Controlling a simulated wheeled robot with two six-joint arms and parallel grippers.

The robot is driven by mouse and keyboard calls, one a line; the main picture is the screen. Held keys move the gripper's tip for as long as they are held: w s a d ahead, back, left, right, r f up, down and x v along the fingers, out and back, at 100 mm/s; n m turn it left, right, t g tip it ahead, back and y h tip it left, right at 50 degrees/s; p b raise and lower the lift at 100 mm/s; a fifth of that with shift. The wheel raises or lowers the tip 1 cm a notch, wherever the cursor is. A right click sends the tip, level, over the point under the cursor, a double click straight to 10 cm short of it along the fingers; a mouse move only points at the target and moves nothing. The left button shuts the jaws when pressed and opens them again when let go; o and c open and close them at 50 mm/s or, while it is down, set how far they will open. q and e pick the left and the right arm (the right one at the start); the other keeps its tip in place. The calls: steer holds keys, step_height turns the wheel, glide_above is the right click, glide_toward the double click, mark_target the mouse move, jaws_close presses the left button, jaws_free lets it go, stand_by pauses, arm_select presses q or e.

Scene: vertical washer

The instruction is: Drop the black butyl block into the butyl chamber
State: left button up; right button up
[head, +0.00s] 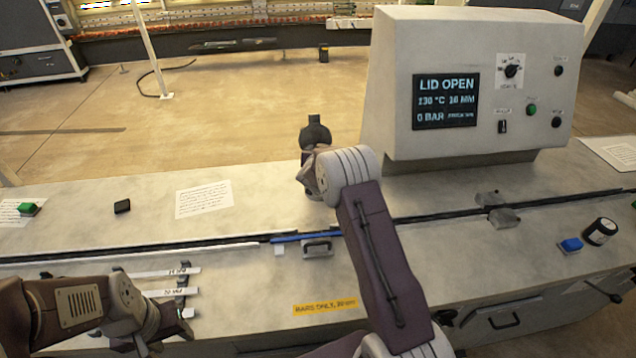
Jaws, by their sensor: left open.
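A small black block (122,206), which looks like the butyl block, lies on the pale worktop at the left. My left gripper (150,345) is low at the left, near the bottom edge, in front of the block and apart from it. It is open, and its fingertips are hard to make out. My right arm reaches up the middle; its dark end (314,135) points away, so its jaws cannot be read. I cannot tell which opening is the butyl chamber. A metal piece with a handle (318,248) sits at the middle of the worktop.
A control box with a screen (446,101) reading "LID OPEN" stands at the back right. Labelled bars (160,273) lie near my left arm. A green-topped block (27,209), a blue-topped block (570,245) and a black cylinder (599,232) stand on the worktop.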

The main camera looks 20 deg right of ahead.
steer(key=b+v, duration=0.1)
steer(key=v, duration=0.8)
stand_by(0.4)
